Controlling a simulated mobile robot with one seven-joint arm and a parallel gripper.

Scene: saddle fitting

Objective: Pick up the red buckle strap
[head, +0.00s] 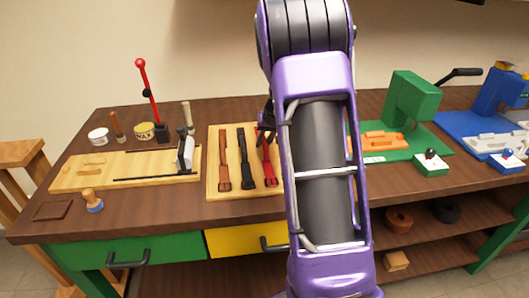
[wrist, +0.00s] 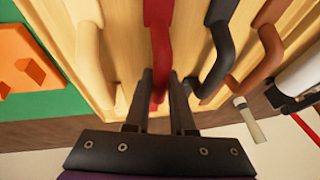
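The red buckle strap (head: 270,168) lies on a light wooden board (head: 213,188), rightmost of the straps visible in the head view. My arm hides part of the board to its right. In the wrist view the red strap (wrist: 159,35) runs down between the two fingers of my gripper (wrist: 160,82). The fingers stand on either side of its far end, the left one very close to it and a thin gap at the right. My gripper looks open around the strap, which still rests on the board.
A black strap (head: 246,165) and a brown strap (head: 224,165) lie close to the left. A red-handled lever tool (head: 150,95) and a clamp board (head: 75,176) stand further left. A green press (head: 408,105) stands to the right.

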